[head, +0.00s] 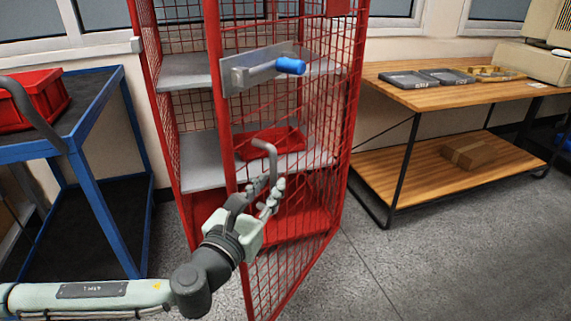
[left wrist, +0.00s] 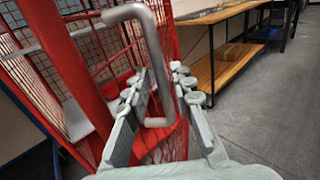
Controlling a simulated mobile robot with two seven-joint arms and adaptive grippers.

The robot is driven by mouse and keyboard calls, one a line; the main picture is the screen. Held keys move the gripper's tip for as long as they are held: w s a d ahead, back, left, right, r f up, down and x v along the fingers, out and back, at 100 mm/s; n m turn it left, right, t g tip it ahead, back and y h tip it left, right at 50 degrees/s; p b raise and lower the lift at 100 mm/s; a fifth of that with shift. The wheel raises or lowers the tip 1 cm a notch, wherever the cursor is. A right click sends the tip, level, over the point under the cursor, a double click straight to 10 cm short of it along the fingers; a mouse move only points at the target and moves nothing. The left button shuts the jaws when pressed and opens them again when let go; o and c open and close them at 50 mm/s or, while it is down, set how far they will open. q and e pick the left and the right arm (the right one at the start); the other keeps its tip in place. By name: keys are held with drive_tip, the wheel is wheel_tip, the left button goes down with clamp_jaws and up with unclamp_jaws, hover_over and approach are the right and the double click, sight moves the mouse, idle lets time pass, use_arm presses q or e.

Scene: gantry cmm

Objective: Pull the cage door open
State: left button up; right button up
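The red mesh cage door (head: 290,215) stands ajar, its free edge swung out toward me and its right side at the cage. A grey bar handle (head: 265,147) sticks out from the door's free-edge post. It also shows in the left wrist view (left wrist: 152,50). My left gripper (head: 269,183) is at the lower part of this handle. A latch with a blue grip (head: 290,66) sits on a metal plate higher on the door. My right gripper is not in view.
The red cage holds grey shelves (head: 187,72) and a red bin (head: 262,143). A blue cart (head: 92,205) with a red crate (head: 35,102) stands at left. A wooden bench (head: 440,95) stands at right. The grey floor (head: 400,270) before the bench is clear.

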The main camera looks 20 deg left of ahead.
sight(281, 170)
use_arm(q)
drive_tip(key=w, duration=0.4)
drive_tip(key=w+d, duration=0.1)
drive_tip(key=w, duration=0.1)
drive_tip(key=shift+w, duration=0.35)
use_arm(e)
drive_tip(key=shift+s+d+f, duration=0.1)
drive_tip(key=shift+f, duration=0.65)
use_arm(q)
drive_tip(key=shift+a, duration=0.1)
clamp_jaws()
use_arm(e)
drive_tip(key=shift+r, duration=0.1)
